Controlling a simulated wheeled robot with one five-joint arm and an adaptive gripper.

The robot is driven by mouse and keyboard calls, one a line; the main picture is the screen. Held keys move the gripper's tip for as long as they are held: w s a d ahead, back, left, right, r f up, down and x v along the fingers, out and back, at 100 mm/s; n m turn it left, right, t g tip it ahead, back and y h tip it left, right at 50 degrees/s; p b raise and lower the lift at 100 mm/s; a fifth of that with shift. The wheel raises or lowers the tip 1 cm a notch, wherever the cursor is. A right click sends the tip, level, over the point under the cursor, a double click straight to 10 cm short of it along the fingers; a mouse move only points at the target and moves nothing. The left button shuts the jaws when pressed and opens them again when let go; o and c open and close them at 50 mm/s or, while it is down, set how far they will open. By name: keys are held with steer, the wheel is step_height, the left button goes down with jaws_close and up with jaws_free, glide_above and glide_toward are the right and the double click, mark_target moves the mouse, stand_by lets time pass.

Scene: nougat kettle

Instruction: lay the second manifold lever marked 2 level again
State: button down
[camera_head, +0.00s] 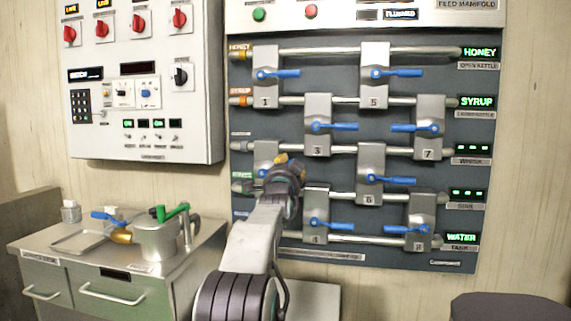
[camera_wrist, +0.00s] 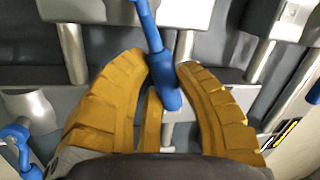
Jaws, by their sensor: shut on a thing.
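The second manifold lever has a grey valve block (camera_head: 265,153) and a blue handle (camera_head: 261,173) at the left of the panel, in the third row down. Its number is hidden behind my arm. The handle runs right from its pivot, and its outer part is hidden by my gripper (camera_head: 283,161). In the wrist view the blue handle (camera_wrist: 158,52) passes between the yellow fingers of my gripper (camera_wrist: 162,68), with its rounded end inside them. My gripper is shut on it. The handle's exact tilt is hard to tell.
Other blue levers surround it: lever 1 (camera_head: 277,74) above, lever 3 (camera_head: 332,126) to the upper right, lever 6 (camera_head: 390,180) to the right and lever 4 (camera_head: 331,225) below. A steel cart (camera_head: 163,266) with a pot (camera_head: 156,240) stands at the lower left.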

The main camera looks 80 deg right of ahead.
steer(key=shift+s+f, duration=0.1)
steer(key=c, duration=0.9)
jaws_free()
steer(key=shift+a, duration=0.1)
steer(key=shift+v, duration=5.9)
steer(key=shift+o, duration=0.4)
